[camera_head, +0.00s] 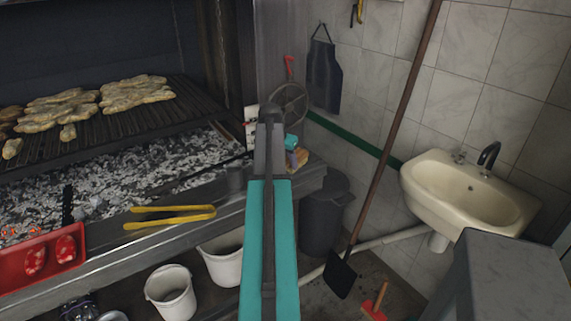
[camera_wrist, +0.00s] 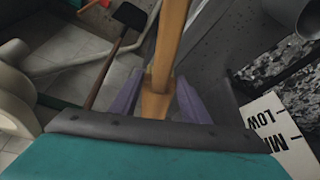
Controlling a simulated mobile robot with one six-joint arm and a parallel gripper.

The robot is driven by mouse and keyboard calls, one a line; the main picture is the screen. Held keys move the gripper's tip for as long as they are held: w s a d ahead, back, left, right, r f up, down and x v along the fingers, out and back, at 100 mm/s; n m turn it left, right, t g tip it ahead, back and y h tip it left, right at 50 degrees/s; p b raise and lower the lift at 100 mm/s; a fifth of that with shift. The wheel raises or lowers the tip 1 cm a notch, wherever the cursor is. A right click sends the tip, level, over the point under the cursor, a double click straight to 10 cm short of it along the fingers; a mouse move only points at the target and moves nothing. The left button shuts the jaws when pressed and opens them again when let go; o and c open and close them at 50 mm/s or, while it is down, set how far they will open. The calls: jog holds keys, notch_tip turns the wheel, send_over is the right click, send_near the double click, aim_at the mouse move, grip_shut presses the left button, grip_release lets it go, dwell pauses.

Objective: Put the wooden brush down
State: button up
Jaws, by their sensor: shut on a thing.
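The wooden brush shows in the wrist view as a tan wooden handle (camera_wrist: 170,45) running up and out of the top of the picture. My gripper (camera_wrist: 158,98) has its two purple fingers on either side of the handle's near end, shut on it. The brush head is not clear in this view. In the head view my teal arm covers the middle and most of my gripper is hidden behind it. A small tan shape (camera_head: 299,158) shows just right of the arm at the counter's end; I cannot tell if it is part of the brush.
The steel counter edge (camera_head: 150,248) runs along the grill, with yellow tongs (camera_head: 170,216) on it and a red tray (camera_head: 42,262) at left. Hot coals (camera_head: 130,175) lie behind. A dark bin (camera_head: 322,215), a long-handled shovel (camera_head: 341,275) and a sink (camera_head: 465,190) stand at right.

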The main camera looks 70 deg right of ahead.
jog(key=shift+w+d, duration=0.45)
jog(key=shift+d, duration=0.1)
jog(key=shift+w+d, duration=0.3)
jog(key=shift+d, duration=0.1)
jog(key=shift+f+p, duration=0.8)
jog(key=shift+f, duration=1.05)
jog(key=shift+f, duration=0.1)
jog(key=o, duration=1.1)
jog(key=shift+a, duration=0.1)
jog(key=b+v, duration=0.2)
jog(key=v, duration=1)
